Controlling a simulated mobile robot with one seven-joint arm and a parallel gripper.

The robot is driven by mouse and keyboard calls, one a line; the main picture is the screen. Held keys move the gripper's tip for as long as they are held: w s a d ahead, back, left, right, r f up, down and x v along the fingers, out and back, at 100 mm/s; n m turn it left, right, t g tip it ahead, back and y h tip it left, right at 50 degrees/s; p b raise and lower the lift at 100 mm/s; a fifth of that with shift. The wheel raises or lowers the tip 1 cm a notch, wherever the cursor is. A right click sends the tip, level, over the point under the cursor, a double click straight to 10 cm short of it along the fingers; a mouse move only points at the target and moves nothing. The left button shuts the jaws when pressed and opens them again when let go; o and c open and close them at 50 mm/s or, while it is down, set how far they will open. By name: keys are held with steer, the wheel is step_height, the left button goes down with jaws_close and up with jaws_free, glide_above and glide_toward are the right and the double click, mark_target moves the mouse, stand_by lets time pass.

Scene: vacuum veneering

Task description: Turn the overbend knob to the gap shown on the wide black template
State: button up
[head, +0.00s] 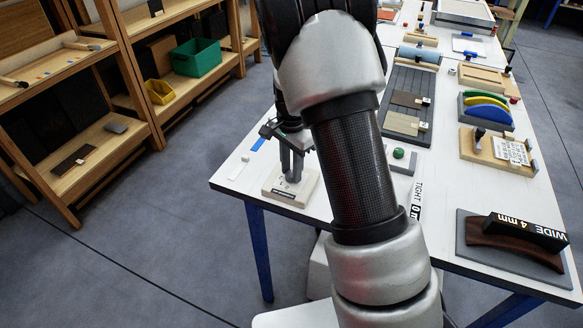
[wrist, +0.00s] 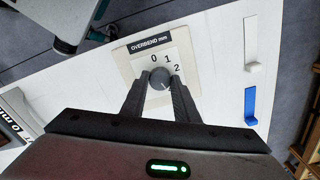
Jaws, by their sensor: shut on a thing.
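The overbend knob (wrist: 160,78) is a small round grey knob on a pale square plate (wrist: 128,62) labelled "OVERBEND mm". The numbers 0, 1 and 2 show around it; any further marks are hidden by my fingers. My gripper (wrist: 161,86) is shut on the knob, one finger on each side. I cannot tell where the knob points. In the head view my gripper (head: 292,178) reaches down onto the plate (head: 287,197) at the table's near left corner. The wide black template (head: 525,232) reads "WIDE 4 mm" and lies against a dark brown curved piece (head: 513,249) at the right.
A template marked "TIGHT 0 mm" (head: 417,199) is partly hidden behind my arm. A blue strip (wrist: 251,106) and a white strip (wrist: 251,43) lie beside the plate. Several boards and blocks fill the far table. Shelves (head: 100,140) stand at the left across open floor.

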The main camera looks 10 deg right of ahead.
mark_target(291, 173)
steer(key=o, duration=1.1)
steer(key=shift+c, duration=0.2)
step_height(291, 173, up, 18)
steer(key=shift+f+p, duration=0.25)
steer(key=shift+p, duration=0.1)
